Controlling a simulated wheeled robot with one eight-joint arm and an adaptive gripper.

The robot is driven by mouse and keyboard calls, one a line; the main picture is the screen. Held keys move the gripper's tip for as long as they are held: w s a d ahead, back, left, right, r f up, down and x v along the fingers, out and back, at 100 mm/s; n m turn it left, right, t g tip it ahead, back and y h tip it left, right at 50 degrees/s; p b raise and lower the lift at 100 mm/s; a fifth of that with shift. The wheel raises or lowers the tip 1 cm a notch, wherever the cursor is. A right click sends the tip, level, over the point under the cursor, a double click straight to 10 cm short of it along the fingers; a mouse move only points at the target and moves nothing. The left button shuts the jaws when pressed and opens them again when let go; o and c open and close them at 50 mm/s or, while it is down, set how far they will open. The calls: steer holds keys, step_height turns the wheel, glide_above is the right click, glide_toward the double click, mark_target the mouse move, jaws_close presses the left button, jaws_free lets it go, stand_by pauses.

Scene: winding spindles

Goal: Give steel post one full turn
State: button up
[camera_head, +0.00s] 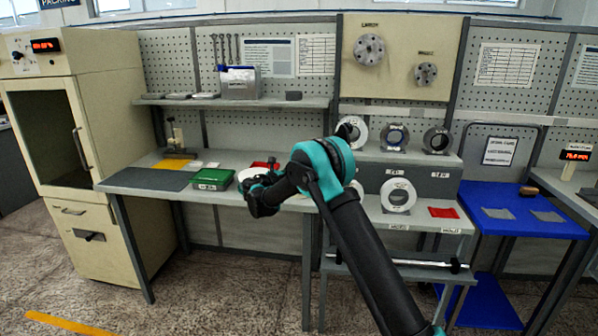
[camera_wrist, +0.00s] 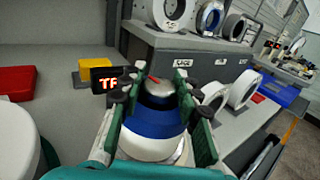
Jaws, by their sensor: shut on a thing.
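The steel post (camera_wrist: 162,92) shows in the wrist view as a short grey rounded knob with a red mark on its top. It stands upright above a blue band (camera_wrist: 150,130) and a white base (camera_wrist: 148,150). The lower part of the post is partly hidden between the fingers. In the head view my arm covers the place of the post, and neither the post nor my fingertips can be made out there.
A dark display with red characters (camera_wrist: 107,80) and a yellow block (camera_wrist: 92,67) stand just left of the post. A grey riser (camera_wrist: 205,62) with rings on top stands behind. A red piece (camera_wrist: 16,82) lies at left. A green box (camera_head: 212,179) sits on the bench.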

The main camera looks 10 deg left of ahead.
steer(key=shift+m+g+h, duration=1)
steer(key=shift+h, duration=0.2)
steer(key=shift+m+g+h, duration=0.6)
steer(key=shift+g, duration=0.2)
steer(key=o, duration=1.2)
steer(key=v, duration=1.2)
